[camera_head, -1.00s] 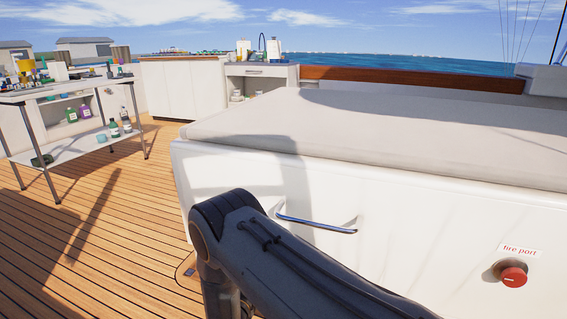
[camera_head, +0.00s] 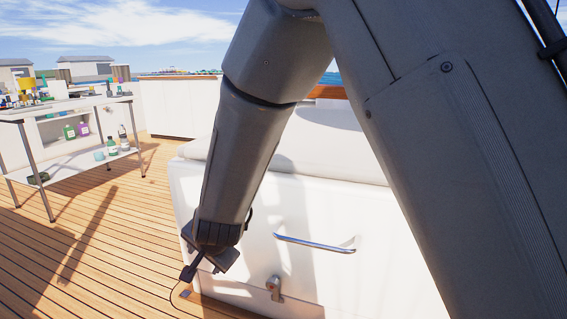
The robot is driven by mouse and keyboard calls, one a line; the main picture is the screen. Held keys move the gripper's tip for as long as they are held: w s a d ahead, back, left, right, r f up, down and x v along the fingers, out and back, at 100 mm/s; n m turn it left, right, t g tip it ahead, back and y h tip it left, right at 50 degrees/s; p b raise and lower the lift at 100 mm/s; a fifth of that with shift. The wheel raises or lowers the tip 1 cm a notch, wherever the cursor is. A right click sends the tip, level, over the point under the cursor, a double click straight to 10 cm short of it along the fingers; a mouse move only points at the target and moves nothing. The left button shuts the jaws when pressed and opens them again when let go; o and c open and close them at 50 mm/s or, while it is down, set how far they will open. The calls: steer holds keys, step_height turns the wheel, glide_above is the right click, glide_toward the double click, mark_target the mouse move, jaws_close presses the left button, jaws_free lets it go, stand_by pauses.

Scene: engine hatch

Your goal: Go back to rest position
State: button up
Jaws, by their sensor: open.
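My gripper (camera_head: 207,268) is at the lower end of my raised, bent dark grey arm, left of centre in the head view. It points down beside the left end of the white bench front. Its jaws look small and dark, and they are open with nothing seen between them. A thin dark cable loops below it towards a small plate (camera_head: 185,294) in the wooden deck. I cannot tell how far the gripper is above the deck.
The white bench (camera_head: 320,210) with a chrome handle (camera_head: 315,244) and a small metal fitting (camera_head: 273,288) stands right of the gripper. My arm hides much of its right side. A cart (camera_head: 75,160) with bottles stands at left. The deck (camera_head: 100,270) between is clear.

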steer(key=s+d+r+n+g+h, duration=0.15)
steer(key=s+d+r+n, duration=0.35)
steer(key=s, duration=0.5)
steer(key=s+d+r+n+g, duration=0.2)
steer(key=s+d+n+g, duration=0.1)
steer(key=s+d, duration=0.55)
steer(key=s+d+r+n+g+h, duration=0.15)
steer(key=s+d+r+n, duration=0.35)
steer(key=s, duration=0.5)
steer(key=d+r+m+h+p, duration=0.1)
steer(key=d+r+m+p, duration=0.6)
steer(key=d+r+p, duration=1.3)
steer(key=shift+d+r+g+p, duration=0.35)
steer(key=shift+r+p, duration=1.6)
steer(key=shift+p, duration=4.8)
steer(key=shift+s, duration=0.1)
